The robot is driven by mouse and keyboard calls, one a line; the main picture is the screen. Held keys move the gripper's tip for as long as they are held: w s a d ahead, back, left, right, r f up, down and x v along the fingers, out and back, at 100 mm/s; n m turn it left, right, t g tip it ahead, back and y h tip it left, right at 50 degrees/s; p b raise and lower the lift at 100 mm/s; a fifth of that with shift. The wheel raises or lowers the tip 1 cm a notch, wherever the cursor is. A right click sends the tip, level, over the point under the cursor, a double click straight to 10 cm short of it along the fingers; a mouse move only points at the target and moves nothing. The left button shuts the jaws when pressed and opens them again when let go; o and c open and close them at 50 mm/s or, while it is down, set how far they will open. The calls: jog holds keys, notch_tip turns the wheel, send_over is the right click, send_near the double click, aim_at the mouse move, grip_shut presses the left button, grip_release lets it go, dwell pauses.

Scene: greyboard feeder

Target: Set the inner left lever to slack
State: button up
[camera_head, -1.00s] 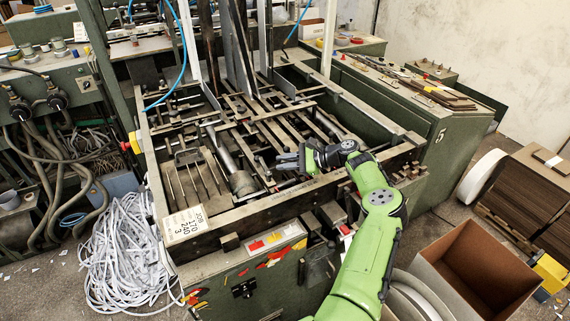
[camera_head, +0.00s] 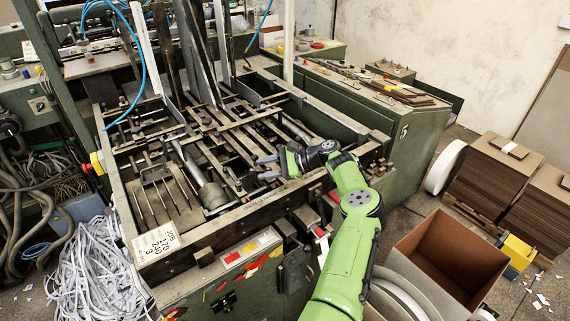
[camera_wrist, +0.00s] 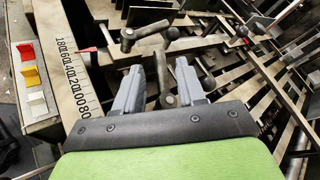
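My gripper (camera_head: 267,168) reaches over the front rail of the feeder frame (camera_head: 235,222), with its grey fingers pointing into the machine. In the wrist view my gripper (camera_wrist: 158,88) is open, its two fingers apart. A dark metal lever (camera_wrist: 161,70) with a round knob end shows in the gap between the fingers; I cannot tell whether it touches them. A second lever (camera_wrist: 146,34) lies crosswise just beyond, with knobs at both ends. More knobbed handles (camera_wrist: 207,82) show to the right of the fingers. Which one is the inner left lever is not marked.
A printed scale (camera_wrist: 75,78) runs along the rail left of the fingers, beside red, yellow and white tabs (camera_wrist: 31,77). Steel bars (camera_wrist: 265,75) cross the bed at the right. In the head view an open cardboard box (camera_head: 450,255) stands on the floor at right.

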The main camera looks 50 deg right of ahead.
jog(key=v, duration=1.1)
jog(key=shift+s+d+r, duration=0.15)
jog(key=shift+s, duration=0.15)
